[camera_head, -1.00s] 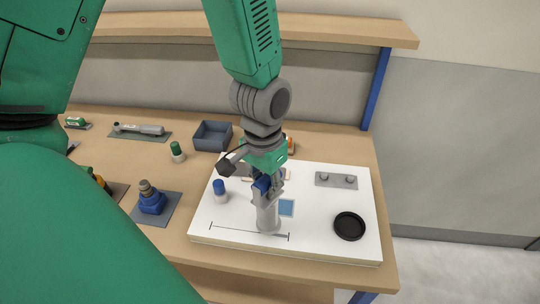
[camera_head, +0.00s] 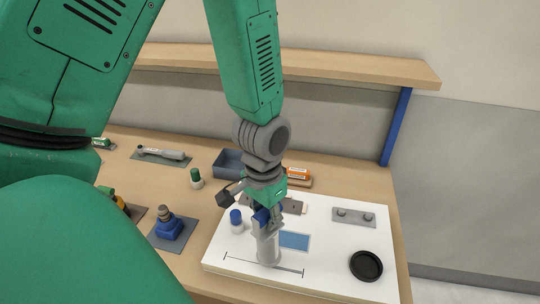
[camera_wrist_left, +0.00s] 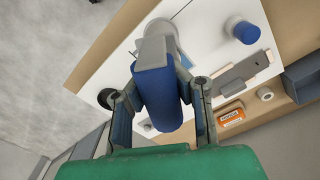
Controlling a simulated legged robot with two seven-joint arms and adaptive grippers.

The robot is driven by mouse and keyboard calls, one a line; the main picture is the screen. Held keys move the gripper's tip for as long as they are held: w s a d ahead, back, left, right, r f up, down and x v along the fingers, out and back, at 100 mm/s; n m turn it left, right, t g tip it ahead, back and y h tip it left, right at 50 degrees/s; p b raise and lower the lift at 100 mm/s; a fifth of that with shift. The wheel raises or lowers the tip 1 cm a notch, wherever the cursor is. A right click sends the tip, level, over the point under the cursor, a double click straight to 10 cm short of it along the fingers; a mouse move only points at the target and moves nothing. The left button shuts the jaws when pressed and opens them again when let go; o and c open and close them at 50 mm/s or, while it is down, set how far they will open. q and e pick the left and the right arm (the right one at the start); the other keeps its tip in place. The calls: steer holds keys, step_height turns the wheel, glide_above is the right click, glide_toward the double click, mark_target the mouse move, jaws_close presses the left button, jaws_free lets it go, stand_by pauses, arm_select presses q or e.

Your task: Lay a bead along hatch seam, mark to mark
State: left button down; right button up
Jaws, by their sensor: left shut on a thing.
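A white panel (camera_head: 330,275) lies on the bench. A thin dark seam line (camera_head: 245,260) with a short cross mark at each end runs along its front part. My left gripper (camera_head: 266,218) is over the panel, shut on a tool with a pale grey barrel (camera_head: 267,250). In the left wrist view the tool's blue handle (camera_wrist_left: 160,98) sits between the fingers of the gripper (camera_wrist_left: 162,95). The barrel points down at the line, between the two marks, and hides part of it. I cannot tell whether its tip touches, or whether any bead lies there. My right gripper is out of view.
On the panel are a blue-capped pot (camera_head: 236,222), a blue patch (camera_head: 294,241), a black round dish (camera_head: 366,265) and a knobbed grey plate (camera_head: 353,216). Behind stand a grey bin (camera_head: 229,164) and an orange-labelled item (camera_head: 299,172).

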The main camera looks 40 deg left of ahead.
arm_select(q)
steer(key=shift+s+a, duration=0.45)
steer(key=shift+a, duration=0.2)
steer(key=shift+s+a, duration=0.4)
steer(key=shift+a, duration=0.25)
steer(key=shift+s+a, duration=0.1)
steer(key=shift+s+a, duration=0.5)
steer(key=shift+a, duration=0.15)
steer(key=shift+s+a, duration=0.45)
steer(key=shift+a, duration=0.3)
steer(key=shift+s+a, duration=0.45)
steer(key=shift+a, duration=0.25)
steer(key=shift+s+a, duration=0.45)
steer(key=shift+a, duration=0.25)
steer(key=shift+s+a, duration=0.1)
